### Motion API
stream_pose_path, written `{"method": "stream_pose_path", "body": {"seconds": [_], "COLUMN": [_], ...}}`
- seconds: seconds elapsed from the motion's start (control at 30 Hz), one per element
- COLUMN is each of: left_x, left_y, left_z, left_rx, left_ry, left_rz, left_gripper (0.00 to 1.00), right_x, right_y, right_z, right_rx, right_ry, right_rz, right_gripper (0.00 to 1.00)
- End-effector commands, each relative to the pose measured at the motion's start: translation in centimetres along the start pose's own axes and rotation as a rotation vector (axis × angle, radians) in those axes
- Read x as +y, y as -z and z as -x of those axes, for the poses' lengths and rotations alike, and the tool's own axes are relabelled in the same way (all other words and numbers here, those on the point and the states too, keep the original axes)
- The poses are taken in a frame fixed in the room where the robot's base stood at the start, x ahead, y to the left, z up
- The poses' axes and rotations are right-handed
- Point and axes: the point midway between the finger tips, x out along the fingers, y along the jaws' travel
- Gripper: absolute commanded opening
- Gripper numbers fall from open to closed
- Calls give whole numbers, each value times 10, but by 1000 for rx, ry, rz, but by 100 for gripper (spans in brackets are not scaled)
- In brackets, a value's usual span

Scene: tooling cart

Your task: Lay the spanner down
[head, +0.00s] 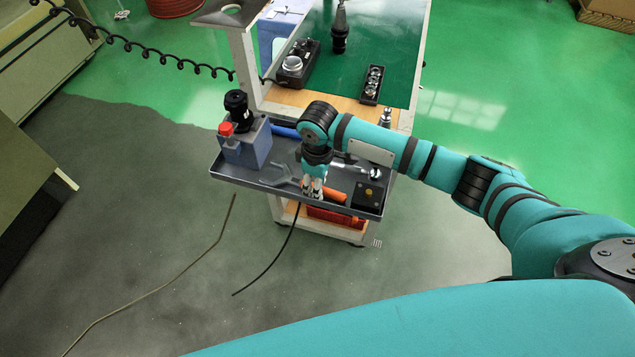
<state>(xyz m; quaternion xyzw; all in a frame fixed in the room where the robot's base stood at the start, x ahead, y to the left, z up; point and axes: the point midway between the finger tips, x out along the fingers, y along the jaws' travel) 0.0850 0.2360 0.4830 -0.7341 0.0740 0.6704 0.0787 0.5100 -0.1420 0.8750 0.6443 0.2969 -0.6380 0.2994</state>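A grey tool with a forked end, which looks like the spanner (283,180), lies in or just above the dark tray (236,177) on the cart's near side. My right gripper (312,190) points down over the middle of the tray, at the right end of this grey tool. Its fingertips are close together and small, so I cannot tell whether they are open or hold the tool. A shiny metal tool (374,172) lies to the right, partly behind the gripper. My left gripper is not in view.
An orange handle (335,195) lies right beside the gripper. A blue-grey block with a red knob (245,145) stands at the tray's left end, and a black box (368,194) at its right. The cart's green top (385,45) holds several items at its left.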

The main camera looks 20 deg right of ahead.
Motion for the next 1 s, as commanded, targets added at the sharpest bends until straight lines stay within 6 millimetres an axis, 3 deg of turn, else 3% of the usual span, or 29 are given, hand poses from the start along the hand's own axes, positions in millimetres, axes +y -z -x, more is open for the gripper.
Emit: {"method": "stream_pose_path", "body": {"seconds": [0.07,0.47,1.0], "left_x": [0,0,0], "left_y": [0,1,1], "left_z": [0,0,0], "left_rx": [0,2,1], "left_ry": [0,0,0], "left_rz": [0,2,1], "left_gripper": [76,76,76], "right_x": [-1,-3,2], "right_y": [0,0,0], "right_z": [0,4,104], "right_rx": [0,-3,1], "right_ry": [3,7,1], "right_rz": [1,3,0], "right_gripper": [50,50,50]}}
